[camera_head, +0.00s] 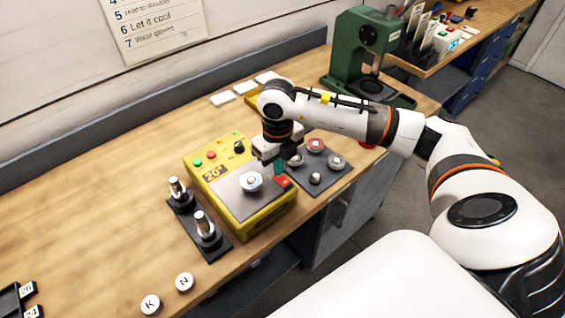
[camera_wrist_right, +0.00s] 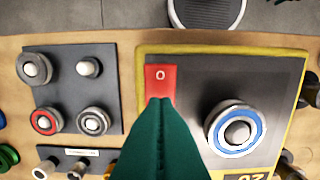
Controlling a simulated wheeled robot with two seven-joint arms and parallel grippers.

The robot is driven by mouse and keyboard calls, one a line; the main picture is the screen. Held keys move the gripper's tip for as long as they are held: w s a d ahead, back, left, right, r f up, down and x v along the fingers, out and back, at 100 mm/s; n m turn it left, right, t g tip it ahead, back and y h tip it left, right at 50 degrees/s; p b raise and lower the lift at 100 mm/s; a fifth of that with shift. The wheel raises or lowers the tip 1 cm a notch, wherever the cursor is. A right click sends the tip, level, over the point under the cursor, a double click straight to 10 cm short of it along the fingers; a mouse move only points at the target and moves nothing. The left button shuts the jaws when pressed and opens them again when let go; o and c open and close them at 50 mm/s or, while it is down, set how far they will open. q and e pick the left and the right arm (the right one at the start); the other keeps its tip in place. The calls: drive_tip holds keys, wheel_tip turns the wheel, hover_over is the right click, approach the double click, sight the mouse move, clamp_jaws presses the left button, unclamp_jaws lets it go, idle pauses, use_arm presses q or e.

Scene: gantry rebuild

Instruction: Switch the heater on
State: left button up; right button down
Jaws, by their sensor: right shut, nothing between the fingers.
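The heater is a yellow box (camera_head: 268,219) on the workbench, with a grey top plate, a "20°" marking and a panel of small buttons and a black knob. Its yellow rim (camera_wrist_right: 225,48) shows in the wrist view. A red rocker switch (camera_head: 283,182) sits at the plate's corner; in the wrist view the switch (camera_wrist_right: 160,76) shows an "O" mark at its far end. My right gripper (camera_head: 279,168) is shut and empty, its green fingertips (camera_wrist_right: 160,101) at the switch's near end. I cannot tell whether they touch it. My left gripper is not in view.
A blue-ringed round piece (camera_head: 251,181) lies on the heater plate, close to the fingers. A dark tray (camera_head: 331,176) with several round pieces stands beside the heater. A dark stand (camera_head: 218,249) with metal posts is on the other side. A green press (camera_head: 345,62) stands behind.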

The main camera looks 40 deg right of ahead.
wheel_tip(320, 180, up, 6)
drive_tip(key=p, duration=0.3)
drive_tip(key=shift+f, duration=0.15)
idle(0.4)
